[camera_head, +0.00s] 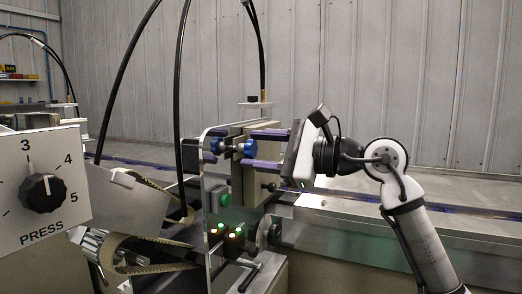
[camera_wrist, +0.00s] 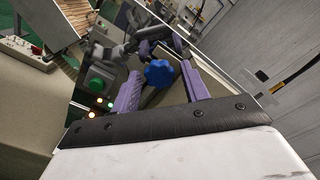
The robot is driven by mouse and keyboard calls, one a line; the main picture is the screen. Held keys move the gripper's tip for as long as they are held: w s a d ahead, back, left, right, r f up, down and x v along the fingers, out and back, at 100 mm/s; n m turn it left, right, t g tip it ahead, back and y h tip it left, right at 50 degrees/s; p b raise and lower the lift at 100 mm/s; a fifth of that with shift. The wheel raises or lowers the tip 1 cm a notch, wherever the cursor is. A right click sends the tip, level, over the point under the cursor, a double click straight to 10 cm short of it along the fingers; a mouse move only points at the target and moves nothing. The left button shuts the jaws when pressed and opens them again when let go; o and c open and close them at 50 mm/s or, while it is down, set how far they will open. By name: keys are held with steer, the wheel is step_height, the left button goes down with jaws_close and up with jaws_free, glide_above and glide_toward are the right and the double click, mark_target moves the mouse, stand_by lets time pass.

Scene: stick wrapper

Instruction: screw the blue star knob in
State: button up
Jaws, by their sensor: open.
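A blue star knob (camera_head: 248,147) sits on the side of the machine facing my gripper, in the head view. In the wrist view the blue knob (camera_wrist: 159,73) shows between the two purple fingers. My gripper (camera_head: 249,149) is open, one finger above and one below the knob in the head view. In the wrist view my gripper (camera_wrist: 161,71) shows a gap between each finger and the knob; I cannot tell whether the tips reach past it. The knob's threaded part is hidden.
Below are a green button (camera_head: 224,199), also in the wrist view (camera_wrist: 96,84), and lit indicators (camera_head: 233,235). Black cables (camera_head: 180,80) rise behind. A press dial (camera_head: 42,192) stands at the left.

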steer(key=n+b, duration=0.1)
steer(key=n, duration=0.2)
steer(key=shift+f, duration=0.2)
steer(key=n+b, duration=0.1)
steer(key=n, duration=0.1)
steer(key=shift+n, duration=0.3)
steer(key=n+b, duration=0.1)
steer(key=n, duration=0.3)
steer(key=shift+r, duration=0.1)
steer(key=n, duration=0.4)
steer(key=shift+b, duration=0.3)
steer(key=n, duration=0.5)
steer(key=n+b, duration=0.1)
steer(key=n, duration=0.2)
steer(key=shift+r+n, duration=0.1)
steer(key=shift+n, duration=0.3)
steer(key=shift+w+d+r, duration=0.1)
